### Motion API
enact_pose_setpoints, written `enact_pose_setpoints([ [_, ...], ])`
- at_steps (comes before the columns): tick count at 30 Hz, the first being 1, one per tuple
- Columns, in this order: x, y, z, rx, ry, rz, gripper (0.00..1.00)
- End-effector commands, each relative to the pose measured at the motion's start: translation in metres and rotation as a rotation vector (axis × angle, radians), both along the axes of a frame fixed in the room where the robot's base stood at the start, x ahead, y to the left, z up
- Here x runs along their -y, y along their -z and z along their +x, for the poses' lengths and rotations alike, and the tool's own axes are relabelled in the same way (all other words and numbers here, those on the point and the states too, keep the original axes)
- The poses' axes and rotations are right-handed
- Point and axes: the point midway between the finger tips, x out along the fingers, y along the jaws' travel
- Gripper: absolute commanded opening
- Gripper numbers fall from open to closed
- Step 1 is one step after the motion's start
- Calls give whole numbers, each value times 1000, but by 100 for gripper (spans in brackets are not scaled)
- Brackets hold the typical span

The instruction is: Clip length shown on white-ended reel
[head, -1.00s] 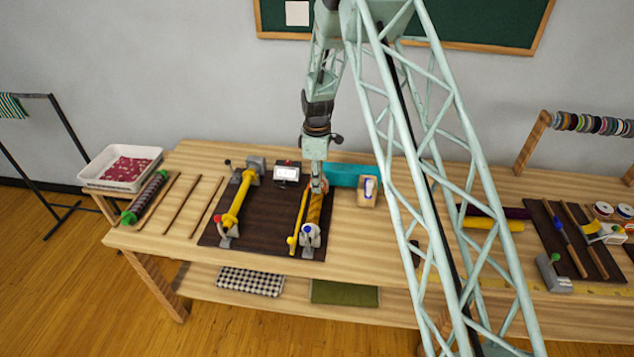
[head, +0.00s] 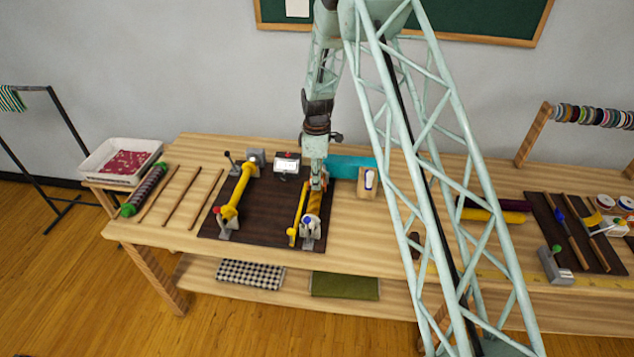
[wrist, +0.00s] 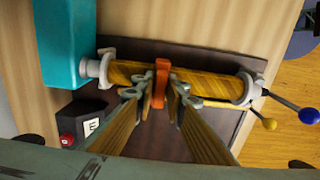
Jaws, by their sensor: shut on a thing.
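My gripper (wrist: 163,92) is shut on an orange clip (wrist: 162,76). The clip sits across a gold striped roll (wrist: 212,84), near its middle, in the wrist view. It appears to straddle the roll; its far side is hidden. The roll (head: 313,204) lies between two pale grey end holders on a dark board (head: 270,212). A small display box (head: 286,165) with a white screen stands at the board's back; it also shows in the wrist view (wrist: 84,118). Its reading is too small to tell. Two white-faced reels (head: 605,202) sit at the far right.
A second yellow roll (head: 238,194) is mounted on the board's left. A teal block (head: 349,166) stands close behind the gold roll. Several sticks and a white tray (head: 92,163) lie left.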

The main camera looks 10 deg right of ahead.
Motion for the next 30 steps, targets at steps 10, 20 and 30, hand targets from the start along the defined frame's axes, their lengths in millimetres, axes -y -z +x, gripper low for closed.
enact_pose_setpoints([
  [10, 1, 13, -6, -13, 0, 0, 6],
  [20, 1, 13, -7, -13, 0, 0, 28],
  [30, 0, 9, -5, -11, 0, 0, 28],
])
